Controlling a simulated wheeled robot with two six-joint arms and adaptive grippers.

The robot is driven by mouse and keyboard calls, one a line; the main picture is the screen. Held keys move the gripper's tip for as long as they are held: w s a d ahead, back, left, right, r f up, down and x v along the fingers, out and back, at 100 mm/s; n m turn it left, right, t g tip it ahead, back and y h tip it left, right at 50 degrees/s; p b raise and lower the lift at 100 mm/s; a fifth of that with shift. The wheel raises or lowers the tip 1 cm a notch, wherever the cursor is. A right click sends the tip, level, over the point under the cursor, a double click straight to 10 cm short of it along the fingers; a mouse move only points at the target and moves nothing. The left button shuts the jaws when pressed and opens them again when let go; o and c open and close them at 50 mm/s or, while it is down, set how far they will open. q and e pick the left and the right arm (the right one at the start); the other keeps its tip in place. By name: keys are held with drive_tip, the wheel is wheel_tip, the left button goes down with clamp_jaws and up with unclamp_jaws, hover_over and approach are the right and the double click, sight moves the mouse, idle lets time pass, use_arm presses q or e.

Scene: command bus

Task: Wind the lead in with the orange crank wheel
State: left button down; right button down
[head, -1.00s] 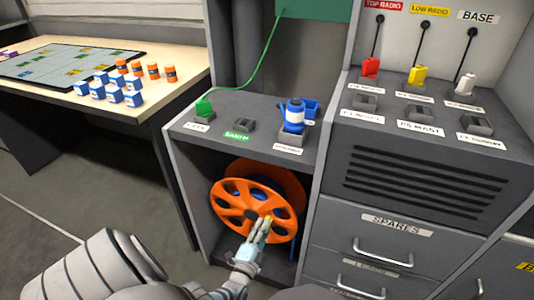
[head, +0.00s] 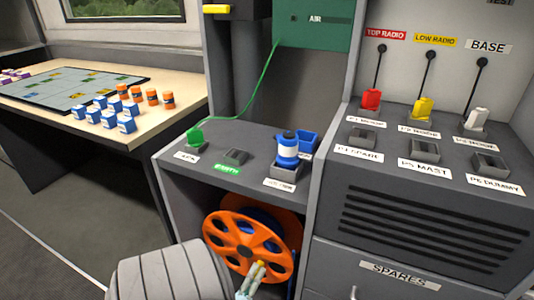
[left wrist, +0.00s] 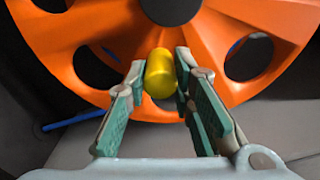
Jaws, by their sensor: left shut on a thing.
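The orange crank wheel (head: 247,245) sits upright in the open bay under the grey counter, with several round holes in its face. A dark blue drum (head: 285,222) shows behind its rim. In the left wrist view the wheel (left wrist: 110,45) fills the top, and its yellow handle knob (left wrist: 160,73) stands between the fingertips. My left gripper (head: 258,274) is at the lower part of the wheel, shut on the yellow knob; its fingers (left wrist: 162,80) touch the knob from both sides. My right gripper is not in view.
The counter (head: 225,185) above the bay holds a green plug (head: 195,136), a blue and white plug (head: 287,150) and sockets. A green cable (head: 260,85) rises to the green AIR panel (head: 312,25). The bay's side walls stand close around the wheel.

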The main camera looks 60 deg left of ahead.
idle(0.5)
use_arm(q)
drive_tip(key=c, duration=1.4)
unclamp_jaws()
drive_tip(key=shift+o, duration=0.2)
drive_tip(key=v, duration=1.2)
drive_tip(key=shift+f, duration=0.15)
